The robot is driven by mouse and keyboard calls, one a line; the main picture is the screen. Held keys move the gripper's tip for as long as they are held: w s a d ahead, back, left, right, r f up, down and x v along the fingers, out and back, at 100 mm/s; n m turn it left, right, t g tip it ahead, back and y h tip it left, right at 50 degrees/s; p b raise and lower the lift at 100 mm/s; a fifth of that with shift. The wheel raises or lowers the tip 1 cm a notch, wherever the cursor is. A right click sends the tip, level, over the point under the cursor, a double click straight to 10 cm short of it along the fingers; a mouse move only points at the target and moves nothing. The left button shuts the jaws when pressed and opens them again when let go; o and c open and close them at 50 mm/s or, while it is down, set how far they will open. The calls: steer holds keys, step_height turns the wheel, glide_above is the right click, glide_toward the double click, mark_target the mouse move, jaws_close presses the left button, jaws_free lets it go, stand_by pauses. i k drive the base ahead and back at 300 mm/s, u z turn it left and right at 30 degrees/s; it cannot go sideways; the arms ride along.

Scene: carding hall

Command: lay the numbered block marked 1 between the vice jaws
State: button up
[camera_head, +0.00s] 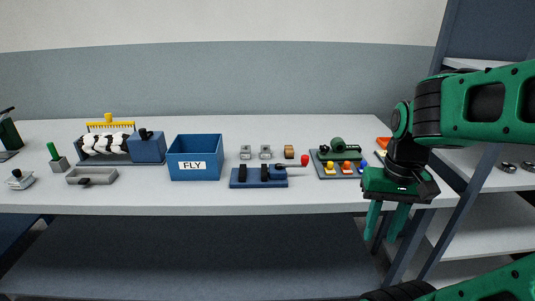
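A blue vice (254,182) sits near the table's front edge, with two upright black jaws and a lever ending in a red knob. A gap shows between the jaws, with nothing seen in it. Behind it stand two small grey pieces, a left one (245,153) and a right one (265,153), and a small brown block (289,152). Markings on these are too small to read, so I cannot tell which is block 1. My gripper (384,232) points down at the right, in front of the table edge, its green fingers apart and empty.
A blue bin labelled FLY (185,171) stands left of the vice. A grey board (325,172) with coloured buttons and a green machine part lies right of it. A roller device (105,142) and a grey tray (107,178) are further left.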

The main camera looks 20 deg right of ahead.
mark_target(265, 149)
steer(key=i, duration=1)
steer(key=u, duration=0.05)
